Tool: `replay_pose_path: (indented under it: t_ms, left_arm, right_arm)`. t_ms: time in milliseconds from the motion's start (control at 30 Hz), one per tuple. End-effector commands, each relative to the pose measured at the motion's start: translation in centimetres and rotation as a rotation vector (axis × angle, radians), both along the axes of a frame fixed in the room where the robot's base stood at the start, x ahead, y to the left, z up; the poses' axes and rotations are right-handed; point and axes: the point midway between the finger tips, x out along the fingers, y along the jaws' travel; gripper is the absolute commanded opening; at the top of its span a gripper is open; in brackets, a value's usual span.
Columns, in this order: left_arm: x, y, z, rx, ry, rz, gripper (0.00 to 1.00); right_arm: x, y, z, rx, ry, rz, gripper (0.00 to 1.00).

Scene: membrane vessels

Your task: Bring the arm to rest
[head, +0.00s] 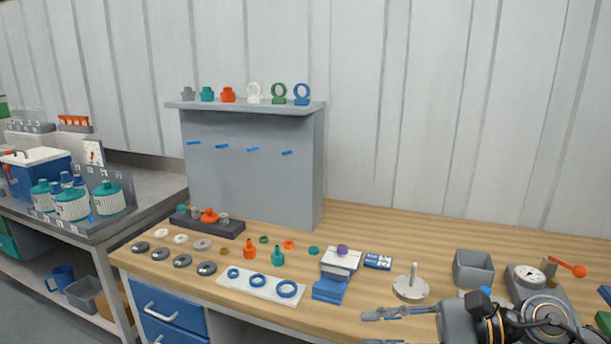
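My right gripper (366,328) comes in from the lower right and points left over the front of the wooden bench (450,234). Its two fingers are spread apart, with nothing visible between them. The lower finger is at the bottom edge of the picture. The gripper is just in front of a pale round base with an upright post (411,288). I cannot tell its height above the bench. My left gripper is not in view.
A grey open bin (473,269) and a grey device with a dial (526,281) stand near my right arm. A blue-and-white block (335,275) and a white plate with blue rings (261,285) lie left. The back right of the bench is clear.

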Motion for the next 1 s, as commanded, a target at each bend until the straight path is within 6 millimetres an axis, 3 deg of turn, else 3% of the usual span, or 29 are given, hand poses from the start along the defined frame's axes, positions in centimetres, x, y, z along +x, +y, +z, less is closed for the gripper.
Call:
replay_pose_path:
  t_ms: [33, 133, 233, 333, 433, 500, 567, 667, 700, 833, 1000]
  left_arm:
    - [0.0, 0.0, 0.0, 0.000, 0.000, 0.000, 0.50]
    - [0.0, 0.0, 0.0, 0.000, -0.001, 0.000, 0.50]
    - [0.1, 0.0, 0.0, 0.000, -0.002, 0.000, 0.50]
    - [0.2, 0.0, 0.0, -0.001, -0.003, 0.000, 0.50]
    - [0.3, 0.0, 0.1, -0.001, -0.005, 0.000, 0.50]
    - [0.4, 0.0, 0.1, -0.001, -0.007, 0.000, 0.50]
    - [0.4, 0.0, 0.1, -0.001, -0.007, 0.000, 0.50]
    - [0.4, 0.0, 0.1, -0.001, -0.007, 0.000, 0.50]
    - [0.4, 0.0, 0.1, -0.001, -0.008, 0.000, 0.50]
    - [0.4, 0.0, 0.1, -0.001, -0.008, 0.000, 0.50]
    - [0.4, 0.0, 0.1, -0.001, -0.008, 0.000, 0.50]
  right_arm:
    - [0.0, 1.6, 1.2, 0.168, 0.109, -0.051, 0.24]
    - [1.1, 2.4, 3.9, 0.512, 0.359, -0.173, 0.24]
    - [2.8, 1.2, 5.2, 0.855, 0.642, -0.294, 0.24]
    - [4.7, -1.6, 4.3, 1.194, 0.939, -0.417, 0.24]
    - [5.9, -5.0, 0.9, 1.534, 1.242, -0.549, 0.24]
    - [5.9, -7.4, -2.7, 1.774, 1.446, -0.650, 0.24]
    - [5.2, -9.1, -6.5, 1.984, 1.610, -0.744, 0.24]
    - [2.4, -11.1, -13.3, 2.331, 1.847, -0.921, 0.24]
    - [0.8, -11.6, -15.8, -2.260, -1.763, 0.914, 0.24]
    - [-4.7, -11.8, -22.2, -1.971, -1.435, 0.862, 0.24]
    - [-11.2, -11.0, -26.8, -1.725, -1.131, 0.826, 0.24]
